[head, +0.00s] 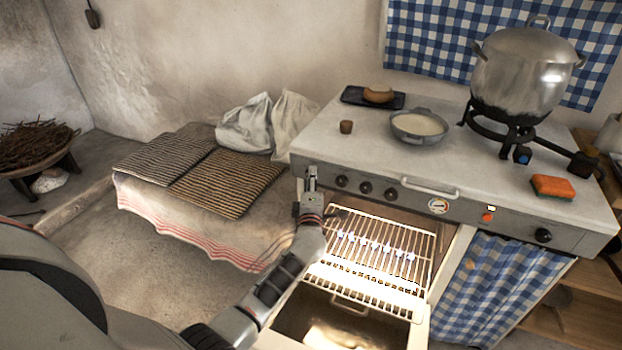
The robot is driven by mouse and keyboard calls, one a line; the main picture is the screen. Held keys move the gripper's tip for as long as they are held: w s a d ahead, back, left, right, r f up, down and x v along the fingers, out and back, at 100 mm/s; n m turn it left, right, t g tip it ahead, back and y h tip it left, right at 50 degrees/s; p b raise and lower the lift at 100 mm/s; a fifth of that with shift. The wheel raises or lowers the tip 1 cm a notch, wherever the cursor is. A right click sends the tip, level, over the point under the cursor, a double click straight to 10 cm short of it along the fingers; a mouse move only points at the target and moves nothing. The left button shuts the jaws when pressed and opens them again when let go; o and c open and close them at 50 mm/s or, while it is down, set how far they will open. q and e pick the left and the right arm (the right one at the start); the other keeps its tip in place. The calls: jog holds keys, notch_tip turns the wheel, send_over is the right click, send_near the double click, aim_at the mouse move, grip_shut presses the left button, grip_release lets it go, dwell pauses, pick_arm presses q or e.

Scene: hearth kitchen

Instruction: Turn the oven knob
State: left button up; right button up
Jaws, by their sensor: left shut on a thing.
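The stove's front panel carries a row of dark knobs: one (341,181), a second (365,187) and a third (390,194). A separate dark knob (543,235) is at the panel's right end. My left gripper (311,175) is at the panel's left end, left of the row, shut on what seems to be an oven knob; its fingers hide that knob. The oven (380,250) below is open and lit, with a white wire rack (375,262) and small bluish flames. My right gripper is not in view.
A bench with striped cushions (225,182) stands left.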

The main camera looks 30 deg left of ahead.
pick_arm(q)
jog(key=shift+f, duration=0.1)
jog(key=o, duration=1.1)
jog(key=v, duration=1.2)
